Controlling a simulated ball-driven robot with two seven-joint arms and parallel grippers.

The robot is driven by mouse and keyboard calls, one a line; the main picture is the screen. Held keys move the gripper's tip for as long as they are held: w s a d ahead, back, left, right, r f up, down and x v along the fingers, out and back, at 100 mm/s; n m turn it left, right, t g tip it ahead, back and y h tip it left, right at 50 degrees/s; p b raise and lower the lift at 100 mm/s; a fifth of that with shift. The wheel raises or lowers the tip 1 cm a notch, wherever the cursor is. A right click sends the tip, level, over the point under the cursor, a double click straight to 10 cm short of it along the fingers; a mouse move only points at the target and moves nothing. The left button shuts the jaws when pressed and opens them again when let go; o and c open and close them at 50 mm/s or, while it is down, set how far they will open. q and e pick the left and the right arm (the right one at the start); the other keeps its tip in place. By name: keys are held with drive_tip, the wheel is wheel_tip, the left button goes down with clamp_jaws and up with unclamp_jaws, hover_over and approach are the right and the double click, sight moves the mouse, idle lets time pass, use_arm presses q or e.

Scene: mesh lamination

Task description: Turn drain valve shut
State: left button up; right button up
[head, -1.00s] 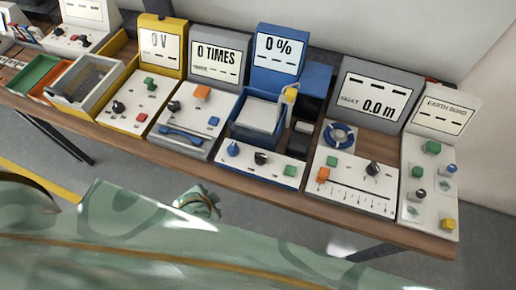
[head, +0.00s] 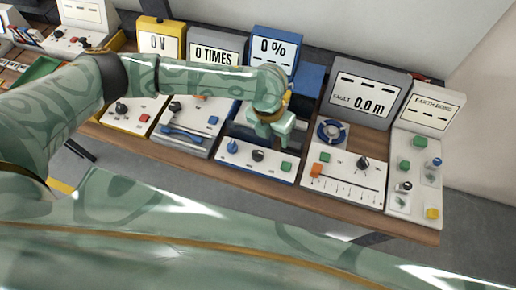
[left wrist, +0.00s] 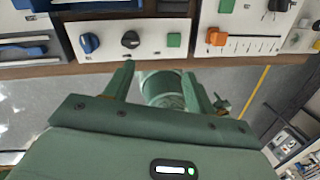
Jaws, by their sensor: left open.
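The blue station with the "0 %" screen (head: 274,45) stands mid-bench. Its white front panel carries a blue pointer knob (head: 232,147), a black knob (head: 258,156) and a green button (head: 286,166). Their labels are too small to read, so I cannot tell which is the drain valve. The left wrist view shows the blue knob (left wrist: 89,42), black knob (left wrist: 131,40) and green button (left wrist: 174,40). My left gripper (head: 271,132) is open and empty above this panel, hiding much of the station's basin. Its fingers (left wrist: 158,70) appear apart from the knobs. My right gripper is not in view.
To the right stands the "FAULT 0.0 m" station (head: 367,93) with a blue ring dial (head: 332,131) and an orange slider knob (head: 316,170). To the left is the "0 TIMES" station (head: 214,53). The bench's wooden front edge (head: 215,168) is clear.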

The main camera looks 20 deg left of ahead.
use_arm(q)
drive_tip(key=r+m+y, duration=0.1)
drive_tip(key=m, duration=0.1)
hover_over(258, 152)
wheel_tip(258, 152, down, 16)
drive_tip(key=shift+s+r+b, duration=0.1)
drive_tip(key=shift+b, duration=1.05)
drive_tip(key=c, duration=0.9)
